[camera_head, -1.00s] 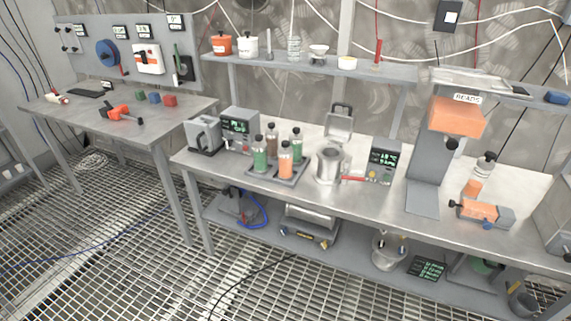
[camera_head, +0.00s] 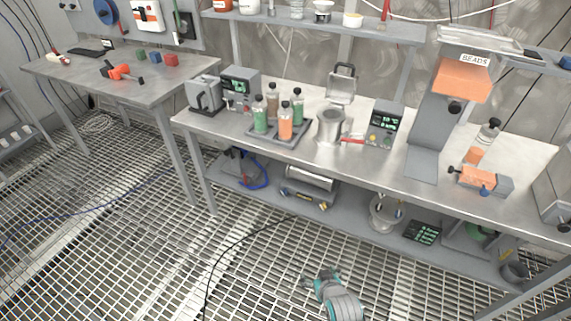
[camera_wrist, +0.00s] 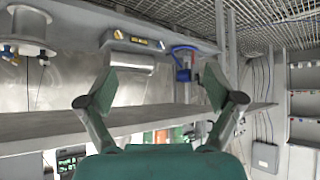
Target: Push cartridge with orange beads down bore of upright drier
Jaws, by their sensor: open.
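The cartridge with orange beads (camera_head: 286,125) stands upright at the front right of a grey tray (camera_head: 262,137) on the bench, beside green-filled and brown-filled ones. The upright drier (camera_head: 330,127) is a steel cylinder right of the tray. Its hinged lid (camera_head: 342,80) stands open behind it; I cannot see down its bore. My gripper (camera_head: 318,283) is low in front of the bench, well apart from both. In the wrist view, my gripper (camera_wrist: 157,88) shows its two fingers spread with nothing between them.
A red-handled controller (camera_head: 383,128) stands right of the drier. Left of the tray are a display unit (camera_head: 239,90) and a grey machine (camera_head: 204,95). A beads dispenser (camera_head: 462,80) and an orange clamp (camera_head: 480,178) are at right. The lower shelf (camera_head: 350,215) holds equipment. The grating floor is clear.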

